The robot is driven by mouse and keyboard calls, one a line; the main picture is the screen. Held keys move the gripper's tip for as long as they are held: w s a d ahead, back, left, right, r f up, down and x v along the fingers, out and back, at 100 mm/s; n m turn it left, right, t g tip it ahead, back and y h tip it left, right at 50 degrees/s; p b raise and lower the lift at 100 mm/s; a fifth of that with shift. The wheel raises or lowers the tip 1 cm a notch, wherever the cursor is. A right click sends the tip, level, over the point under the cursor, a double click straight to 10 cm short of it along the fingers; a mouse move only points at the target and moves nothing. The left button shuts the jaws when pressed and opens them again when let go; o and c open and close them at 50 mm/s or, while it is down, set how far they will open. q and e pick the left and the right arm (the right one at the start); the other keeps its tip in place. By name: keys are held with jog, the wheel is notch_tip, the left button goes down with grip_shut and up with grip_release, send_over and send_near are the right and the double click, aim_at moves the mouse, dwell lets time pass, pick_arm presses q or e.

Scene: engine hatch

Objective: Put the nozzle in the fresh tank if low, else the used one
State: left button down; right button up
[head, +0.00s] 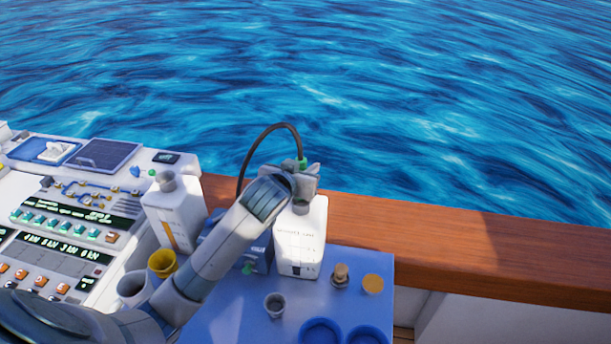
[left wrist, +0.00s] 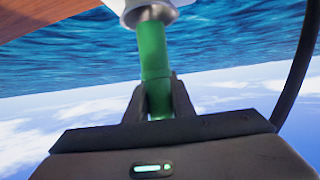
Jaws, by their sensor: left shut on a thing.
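The nozzle is a green tube (left wrist: 154,55) on a black hose. My left gripper (head: 304,178) is shut on it, above the white tank (head: 301,240) on the blue mat. In the left wrist view the nozzle stands between the two fingers (left wrist: 159,100), and its far end meets the round pale neck (left wrist: 148,12) of a tank. How deep it sits cannot be told. A second white tank (head: 176,214) with an orange level strip and a grey cap stands to the left, by the console. The right tank's label is too small to read. My right gripper is out of view.
The blue mat (head: 235,315) holds a small grey cup (head: 275,304), a brown stopper (head: 340,275) and an orange-topped disc (head: 373,284). A yellow cup (head: 162,263) stands near my left arm. The console (head: 70,230) is left; a wooden rail (head: 450,240) runs behind.

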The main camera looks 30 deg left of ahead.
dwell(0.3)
pick_arm(q)
jog(key=shift+f+p, duration=0.85)
jog(key=shift+f, duration=1.2)
jog(key=shift+f, duration=0.15)
jog(key=c, duration=1.5)
grip_release()
